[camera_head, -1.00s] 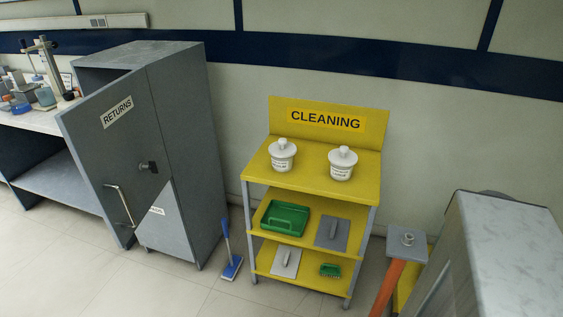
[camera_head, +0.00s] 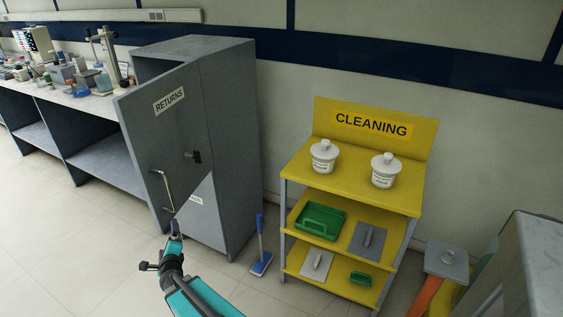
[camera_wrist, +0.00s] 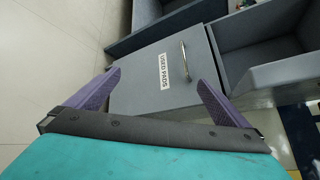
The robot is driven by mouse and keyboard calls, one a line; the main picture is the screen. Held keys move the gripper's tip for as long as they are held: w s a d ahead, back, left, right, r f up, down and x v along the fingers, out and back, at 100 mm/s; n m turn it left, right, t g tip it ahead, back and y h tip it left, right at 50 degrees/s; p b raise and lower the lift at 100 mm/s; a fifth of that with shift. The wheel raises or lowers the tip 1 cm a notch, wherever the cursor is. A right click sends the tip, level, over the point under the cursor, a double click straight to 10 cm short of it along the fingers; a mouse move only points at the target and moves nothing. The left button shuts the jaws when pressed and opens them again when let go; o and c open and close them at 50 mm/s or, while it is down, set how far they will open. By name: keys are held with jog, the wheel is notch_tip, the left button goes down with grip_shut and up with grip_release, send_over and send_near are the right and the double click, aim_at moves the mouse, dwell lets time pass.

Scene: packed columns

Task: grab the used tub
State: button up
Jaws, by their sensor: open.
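Two white lidded tubs with round knobs and dark printed labels stand upright on the top shelf of the yellow cleaning cart, in the head view: a left tub (camera_head: 323,157) and a right tub (camera_head: 385,170). Their labels are too small to read, so I cannot tell which is the used one. My gripper (camera_head: 176,227) is in front of the grey cabinet, well left of and apart from both tubs. In the wrist view its two purple fingers (camera_wrist: 157,88) are spread apart with nothing between them. Neither tub shows in the wrist view.
The grey RETURNS cabinet (camera_head: 228,150) has its upper door (camera_head: 165,140) standing open. A grey front (camera_wrist: 160,72) labelled USED PADS, with a handle, is ahead of my fingers.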

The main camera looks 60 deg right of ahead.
jog(key=s+d+r+m+g+h, duration=0.25)
jog(key=d+r+m, duration=0.2)
jog(key=d, duration=0.25)
jog(key=s+d+r+m+g+h, duration=0.1)
jog(key=s+d+r+m+h, duration=0.3)
jog(key=d+m, duration=0.2)
jog(key=m+g+h+b, duration=0.2)
jog(key=m+g, duration=1.2)
jog(key=m, duration=0.2)
send_near(315, 155)
jog(key=shift+x, duration=0.95)
jog(key=shift+d, duration=0.1)
jog(key=p+x, duration=0.1)
jog(key=x, duration=0.6)
jog(key=shift+d, duration=0.3)
jog(key=shift+s+d, duration=0.2)
jog(key=shift+d, duration=0.15)
jog(key=shift+p+x, duration=0.85)
jog(key=shift+x, duration=1.7)
jog(key=shift+s+f, duration=0.1)
jog(key=shift+f, duration=0.1)
